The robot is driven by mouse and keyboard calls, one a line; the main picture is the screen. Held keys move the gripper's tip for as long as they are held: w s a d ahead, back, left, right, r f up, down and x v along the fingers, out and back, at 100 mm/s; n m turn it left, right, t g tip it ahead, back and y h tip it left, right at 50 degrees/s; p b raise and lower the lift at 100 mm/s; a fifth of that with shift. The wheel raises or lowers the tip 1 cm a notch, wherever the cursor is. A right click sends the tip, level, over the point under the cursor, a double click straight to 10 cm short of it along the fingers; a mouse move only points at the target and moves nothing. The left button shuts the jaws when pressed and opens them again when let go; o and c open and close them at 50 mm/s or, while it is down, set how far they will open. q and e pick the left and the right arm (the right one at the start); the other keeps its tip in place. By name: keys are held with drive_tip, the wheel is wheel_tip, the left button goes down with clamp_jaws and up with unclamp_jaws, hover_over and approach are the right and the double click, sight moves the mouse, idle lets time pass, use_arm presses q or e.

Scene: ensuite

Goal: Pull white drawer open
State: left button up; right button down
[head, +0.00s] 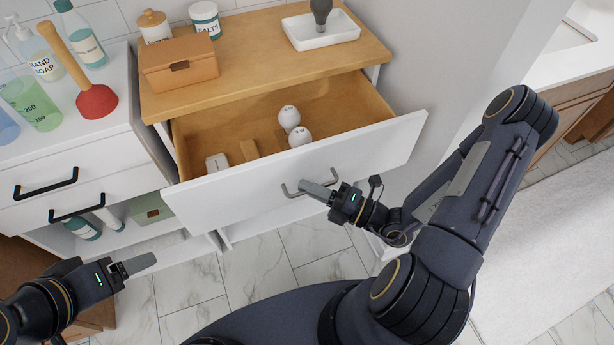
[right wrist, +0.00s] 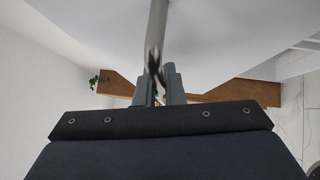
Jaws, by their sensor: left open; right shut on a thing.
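The white drawer (head: 235,188) under the wooden top stands pulled out, with its wooden inside showing in the head view. It holds two round white items (head: 294,125), a small white block (head: 217,163) and a small wooden piece (head: 249,150). My right gripper (head: 318,190) is shut on the drawer's grey bar handle (head: 288,191). In the right wrist view the handle (right wrist: 157,30) runs between the fingers (right wrist: 159,84). My left gripper (head: 131,267) is open and empty at the lower left, away from the drawer.
A wooden box (head: 179,63), jars and a white tray (head: 321,29) stand on the wooden top (head: 250,55). The left cabinet (head: 90,150) carries bottles and a red plunger (head: 96,100). A grey wall (head: 440,60) stands right of the drawer. Marble floor (head: 270,262) lies clear in front.

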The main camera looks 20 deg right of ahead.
drive_tip(key=shift+s, duration=0.25)
drive_tip(key=c, duration=1.5)
unclamp_jaws()
drive_tip(key=v, duration=0.8)
drive_tip(key=shift+w+r, duration=0.1)
